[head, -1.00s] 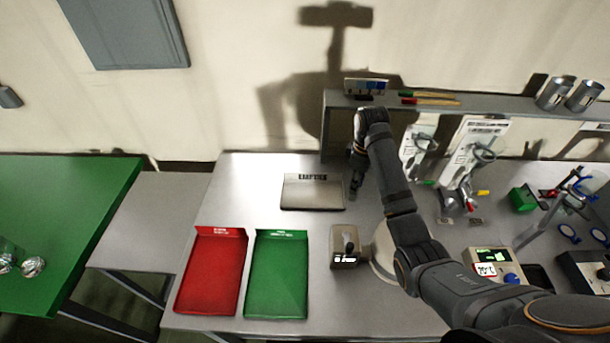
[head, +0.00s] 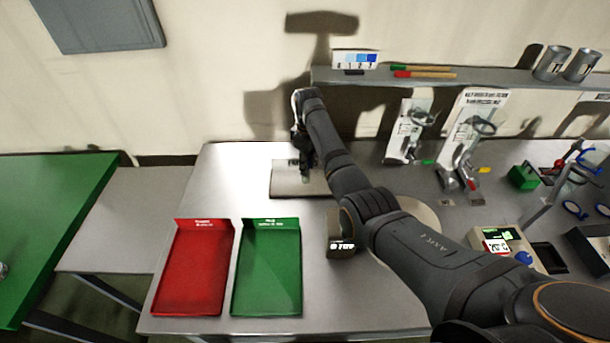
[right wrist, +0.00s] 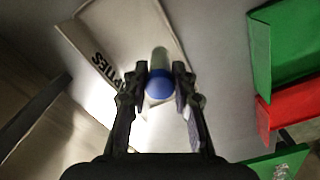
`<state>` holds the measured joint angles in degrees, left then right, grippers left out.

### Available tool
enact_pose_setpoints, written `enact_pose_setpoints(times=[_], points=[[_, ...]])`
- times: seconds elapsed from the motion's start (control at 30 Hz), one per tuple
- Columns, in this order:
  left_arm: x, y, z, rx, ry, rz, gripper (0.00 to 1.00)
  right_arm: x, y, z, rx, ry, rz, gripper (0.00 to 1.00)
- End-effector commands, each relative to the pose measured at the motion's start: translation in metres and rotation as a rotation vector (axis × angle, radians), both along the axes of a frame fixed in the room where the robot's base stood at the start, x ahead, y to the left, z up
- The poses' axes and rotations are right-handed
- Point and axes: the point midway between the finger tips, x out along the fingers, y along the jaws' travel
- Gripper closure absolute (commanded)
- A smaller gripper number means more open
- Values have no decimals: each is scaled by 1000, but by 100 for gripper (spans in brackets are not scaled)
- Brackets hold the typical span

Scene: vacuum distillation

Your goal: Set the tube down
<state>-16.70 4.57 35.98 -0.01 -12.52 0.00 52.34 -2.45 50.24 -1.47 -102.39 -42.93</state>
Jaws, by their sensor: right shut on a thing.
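My right gripper (head: 306,168) is shut on the tube. In the right wrist view the fingers (right wrist: 159,75) close on both sides of the tube (right wrist: 160,84), which has a blue end facing the camera and a pale body beyond. My left gripper is not in view.
A red tray (head: 195,270) and a green tray (head: 268,270) lie at the table's front left. A small device (head: 340,240) stands right of them. A shelf (head: 500,76) with cans runs along the back. Table around the mat's left side is clear.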

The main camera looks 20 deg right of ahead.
Motion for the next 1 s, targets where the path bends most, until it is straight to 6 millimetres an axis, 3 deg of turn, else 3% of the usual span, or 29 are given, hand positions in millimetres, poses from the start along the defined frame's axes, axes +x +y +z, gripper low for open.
enact_pose_setpoints(times=[0.27,0.47,0.8,0.83,1.0], points=[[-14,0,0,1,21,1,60,5,7,-12,1,2,2,100],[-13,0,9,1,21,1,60,5,5,-38,1,1,1,100],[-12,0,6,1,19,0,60,5,5,-44,0,0,0,100],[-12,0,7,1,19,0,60,5,5,-43,1,-1,1,70],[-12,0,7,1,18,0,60,5,5,-43,1,-1,0,52]])
